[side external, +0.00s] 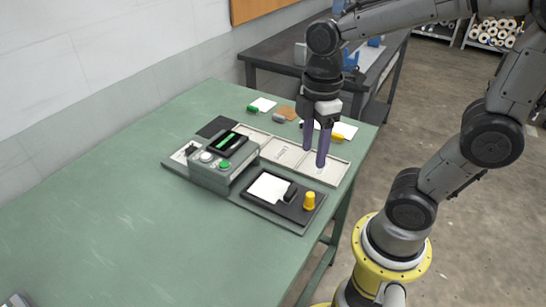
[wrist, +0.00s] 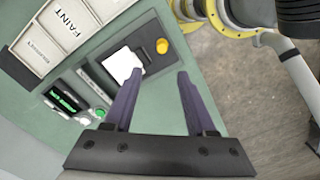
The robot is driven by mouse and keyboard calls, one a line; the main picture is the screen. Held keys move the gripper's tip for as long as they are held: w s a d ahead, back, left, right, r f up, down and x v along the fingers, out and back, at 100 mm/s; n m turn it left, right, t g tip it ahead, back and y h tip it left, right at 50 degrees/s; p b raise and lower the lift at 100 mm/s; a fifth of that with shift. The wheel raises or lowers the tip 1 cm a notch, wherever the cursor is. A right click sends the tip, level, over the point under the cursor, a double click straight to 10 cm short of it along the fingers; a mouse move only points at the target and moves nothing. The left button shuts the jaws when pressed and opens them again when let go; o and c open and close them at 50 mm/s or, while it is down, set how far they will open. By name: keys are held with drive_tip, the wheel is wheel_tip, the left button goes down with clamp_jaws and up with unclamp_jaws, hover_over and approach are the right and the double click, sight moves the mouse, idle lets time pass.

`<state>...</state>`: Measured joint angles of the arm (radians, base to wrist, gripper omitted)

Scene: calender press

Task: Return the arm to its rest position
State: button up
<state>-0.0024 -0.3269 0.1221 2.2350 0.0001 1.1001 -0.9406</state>
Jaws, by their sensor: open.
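My gripper (side external: 313,157) is open, its two purple fingers apart and pointing down over the right part of the labelled tray in the side view. Nothing is between the fingers. The press (side external: 224,165) is a grey box with a lit green display and buttons on the green table (side external: 110,190). Beside it is a dark pad (side external: 253,197) with a white card (side external: 268,187), a black block (side external: 290,192) and a yellow knob (side external: 309,201).
A pale tray (side external: 284,152) has several compartments; one reads "FAINT" in the wrist view. Behind it lie white cards and small green, grey and yellow pieces. A dark bench (side external: 285,50) stands behind. The table's left and front are mostly clear.

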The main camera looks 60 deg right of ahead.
drive_tip(key=s+r+m+t, duration=0.1)
drive_tip(key=m, duration=0.2)
drive_tip(key=s+r+m+t, duration=0.1)
drive_tip(key=s+m+t, duration=0.1)
drive_tip(key=m, duration=0.2)
drive_tip(key=s+r+m+t, duration=0.1)
drive_tip(key=m+t, duration=0.1)
drive_tip(key=m, duration=0.1)
drive_tip(key=shift+s+r+m, duration=0.15)
drive_tip(key=shift+m, duration=0.25)
